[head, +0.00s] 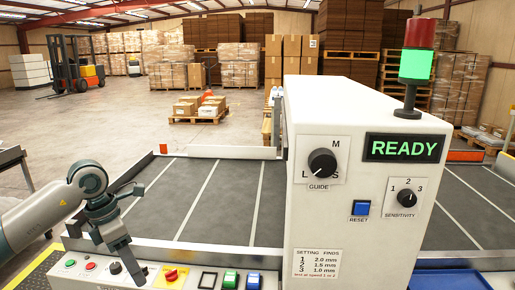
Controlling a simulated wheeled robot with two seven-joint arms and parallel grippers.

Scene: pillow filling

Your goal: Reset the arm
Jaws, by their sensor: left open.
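My left gripper (120,256) hangs at the lower left, fingers pointing down, open and with nothing seen between its fingers. It is over the left part of the control panel (188,279), near a black knob (115,268); whether it touches the panel I cannot tell. My left arm comes in from the left edge. My right gripper is not in view. The white machine housing (312,215) carries a lit READY display (404,148), a guide knob (322,162), a sensitivity knob (406,198) and a blue reset button (361,208).
A grey conveyor belt (228,200) runs behind the panel and continues right of the housing. The panel has a red-yellow switch (170,274) and green and blue buttons. A signal tower (416,65) shows green. A blue tray (450,280) lies lower right. Pallets and a forklift stand far back.

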